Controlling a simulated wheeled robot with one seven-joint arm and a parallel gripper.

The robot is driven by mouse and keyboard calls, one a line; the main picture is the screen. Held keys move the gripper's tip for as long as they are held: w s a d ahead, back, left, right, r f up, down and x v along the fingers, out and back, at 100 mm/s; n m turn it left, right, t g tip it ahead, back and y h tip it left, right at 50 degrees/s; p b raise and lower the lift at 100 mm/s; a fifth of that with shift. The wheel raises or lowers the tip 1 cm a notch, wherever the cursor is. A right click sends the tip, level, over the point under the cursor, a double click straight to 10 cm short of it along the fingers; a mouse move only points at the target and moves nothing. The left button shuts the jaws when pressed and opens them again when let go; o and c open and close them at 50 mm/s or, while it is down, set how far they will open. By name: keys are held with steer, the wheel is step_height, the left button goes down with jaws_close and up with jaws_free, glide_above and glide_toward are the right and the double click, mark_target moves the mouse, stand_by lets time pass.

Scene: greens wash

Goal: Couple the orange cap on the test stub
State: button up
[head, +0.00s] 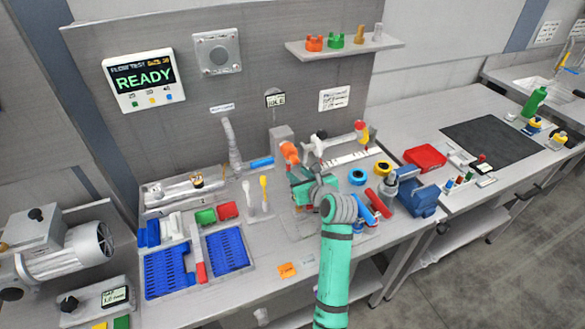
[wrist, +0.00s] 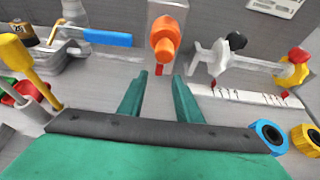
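An orange cap-like piece (head: 289,152) with a rounded front end sits at the front of a grey block (head: 281,134) at the back of the bench. The wrist view shows the orange piece (wrist: 165,36) straight ahead, beyond the fingertips. Any stub behind it is hidden, so how it is seated cannot be told. My gripper (head: 298,172) is just in front of and below it. In the wrist view my gripper's teal fingers (wrist: 161,76) stand apart with nothing between them.
A clamp-like fitting with a red and yellow end (wrist: 297,62) stands to the right. A blue-handled tool (wrist: 107,38) lies left. Blue (head: 357,177) and yellow rings are close right. A wall shelf (head: 350,50) holds another orange piece (head: 314,43). Blue trays (head: 228,250) are front left.

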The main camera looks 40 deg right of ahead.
mark_target(289, 166)
steer(key=x, duration=0.7)
steer(key=shift+w, duration=0.15)
jaws_close()
